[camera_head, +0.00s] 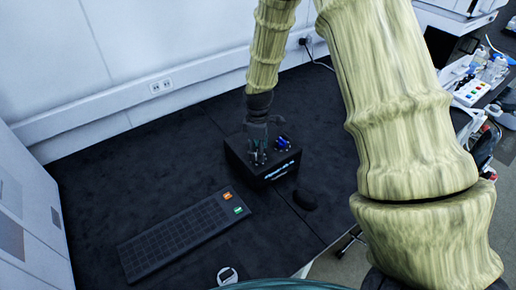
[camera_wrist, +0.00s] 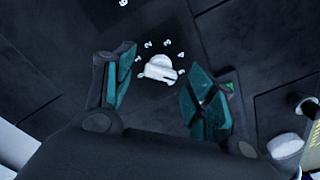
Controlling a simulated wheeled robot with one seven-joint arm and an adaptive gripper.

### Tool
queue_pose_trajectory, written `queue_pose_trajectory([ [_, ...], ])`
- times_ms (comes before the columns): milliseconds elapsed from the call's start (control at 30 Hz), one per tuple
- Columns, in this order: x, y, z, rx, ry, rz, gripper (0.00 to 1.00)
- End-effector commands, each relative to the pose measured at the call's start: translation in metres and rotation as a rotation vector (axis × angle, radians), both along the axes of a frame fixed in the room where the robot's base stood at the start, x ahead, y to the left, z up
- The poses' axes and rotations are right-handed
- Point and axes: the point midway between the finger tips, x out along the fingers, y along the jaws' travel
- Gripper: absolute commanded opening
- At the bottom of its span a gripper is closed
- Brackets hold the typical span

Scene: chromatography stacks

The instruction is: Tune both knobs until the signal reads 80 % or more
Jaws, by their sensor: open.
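A black box (camera_head: 235,152) stands on the dark bench with a lit readout (camera_head: 283,172) on its front face, too small to read. A blue knob (camera_head: 282,143) is on its top at the right. My gripper (camera_head: 257,152) is above the left part of the top, pointing down. In the wrist view a white knob (camera_wrist: 160,68) with small white marks around it lies between the teal fingers of my gripper (camera_wrist: 160,86). The fingers are open, with a gap to the knob on both sides. In the head view my gripper hides this knob.
A black keyboard-like panel (camera_head: 180,238) with an orange key (camera_head: 227,196) and a green key (camera_head: 238,210) lies in front of the box at left. A black mouse-shaped object (camera_head: 304,199) is close to the box's right. Bare bench (camera_head: 110,180) lies at left.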

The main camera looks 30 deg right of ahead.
Motion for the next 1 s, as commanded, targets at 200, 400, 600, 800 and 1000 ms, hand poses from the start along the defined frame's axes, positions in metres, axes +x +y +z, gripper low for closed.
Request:
queue_pose_trajectory([
  [200,0.0002,0.0001,-0.0027,-0.001,-0.001,0.000,0.55],
  [400,0.0001,0.0001,-0.0027,-0.001,-0.001,0.000,0.46],
  [600,0.0001,0.0001,-0.0026,-0.001,-0.001,0.000,0.10],
  [800,0.0001,0.0000,-0.0024,-0.001,-0.001,-0.006,0.10],
  [1000,0.0002,-0.0002,-0.0020,-0.001,-0.001,-0.062,0.10],
])
